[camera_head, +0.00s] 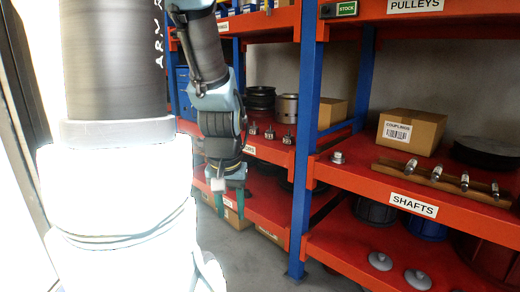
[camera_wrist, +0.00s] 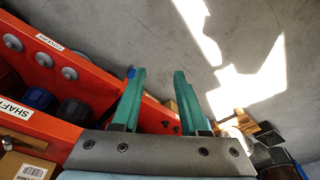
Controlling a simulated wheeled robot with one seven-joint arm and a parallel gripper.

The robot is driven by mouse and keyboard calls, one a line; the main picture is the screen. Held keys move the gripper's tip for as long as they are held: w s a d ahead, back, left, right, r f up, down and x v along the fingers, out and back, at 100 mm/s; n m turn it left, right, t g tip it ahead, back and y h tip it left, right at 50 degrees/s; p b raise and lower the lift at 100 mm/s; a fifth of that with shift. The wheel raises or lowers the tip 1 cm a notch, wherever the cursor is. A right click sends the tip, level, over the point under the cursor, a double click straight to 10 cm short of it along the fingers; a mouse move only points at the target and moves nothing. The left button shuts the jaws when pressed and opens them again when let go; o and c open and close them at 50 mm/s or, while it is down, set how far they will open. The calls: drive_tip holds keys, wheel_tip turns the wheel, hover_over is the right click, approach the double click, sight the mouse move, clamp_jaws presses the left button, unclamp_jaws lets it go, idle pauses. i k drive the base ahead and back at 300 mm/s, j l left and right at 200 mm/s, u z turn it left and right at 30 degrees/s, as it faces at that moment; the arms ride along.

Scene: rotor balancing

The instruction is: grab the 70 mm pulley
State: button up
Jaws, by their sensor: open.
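I cannot pick out the 70 mm pulley in either view. A PULLEYS label (camera_head: 415,5) is on the upper right shelf edge, and whatever stands on that shelf is outside the head view. My gripper (camera_head: 230,203) hangs pointing down in front of the left shelf bay. In the wrist view my gripper (camera_wrist: 159,76) shows two green fingers spread apart, with nothing between them. Floor and the edge of a red shelf lie beyond the fingers.
A blue post (camera_head: 307,120) divides the red shelves. The SHAFTS shelf (camera_head: 345,178) holds a cardboard box (camera_head: 411,130), a rail of shafts (camera_head: 440,178) and a large black disc (camera_head: 488,152). Grey covers (camera_head: 380,261) lie below. Bare floor (camera_wrist: 235,45) shows in the wrist view.

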sight(337, 158)
drive_tip(key=i+l+z, duration=0.1)
drive_tip(key=l+z, duration=0.25)
drive_tip(key=i+l+z, duration=0.15)
drive_tip(key=l+z, duration=0.2)
drive_tip(key=i+l+z, duration=0.2)
drive_tip(key=l+z, duration=0.15)
drive_tip(key=i+l+z, duration=0.2)
drive_tip(key=l+z, duration=0.2)
drive_tip(key=i+l+u, duration=0.15)
drive_tip(key=i+u, duration=0.15)
drive_tip(key=i+l+u, duration=0.35)
drive_tip(key=k+j+u, duration=0.1)
drive_tip(key=u, duration=2.4)
